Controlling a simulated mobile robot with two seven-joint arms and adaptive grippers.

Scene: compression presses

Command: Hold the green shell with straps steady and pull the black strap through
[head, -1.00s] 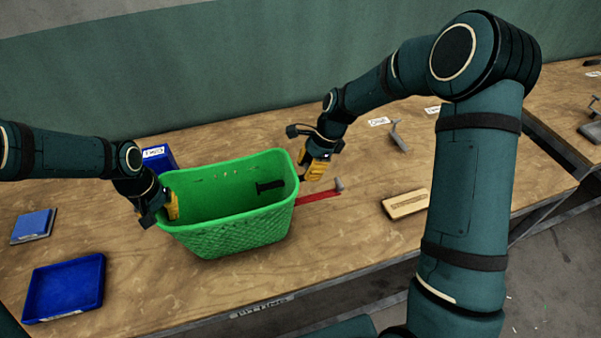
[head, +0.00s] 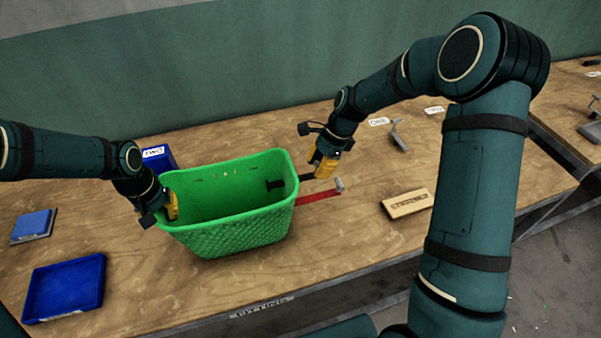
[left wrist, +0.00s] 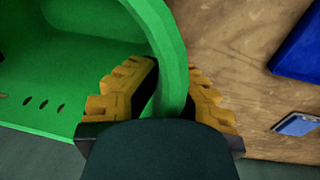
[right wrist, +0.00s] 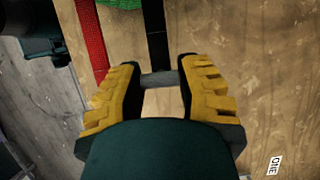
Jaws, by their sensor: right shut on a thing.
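The green shell (head: 225,232), a basket-like tub, stands upright on the table. My left gripper (head: 172,206) straddles its left rim, and in the left wrist view its fingers press both sides of the rim (left wrist: 172,60). The black strap (head: 307,177) passes through the shell's right wall. Its short inner end (head: 275,185) shows inside. My right gripper (head: 322,167), just outside that wall, is shut on the strap's grey end bar (right wrist: 160,79). The black strap (right wrist: 155,35) runs straight from this bar toward the shell. A red strap (head: 318,194) lies outside, beside it.
A blue tray (head: 65,288) and a flat blue block (head: 33,226) lie left of the shell. A blue bin (head: 158,158) stands behind it. A wooden block (head: 408,204) and a grey bracket (head: 399,137) are on the right. Table between shell and block is mostly clear.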

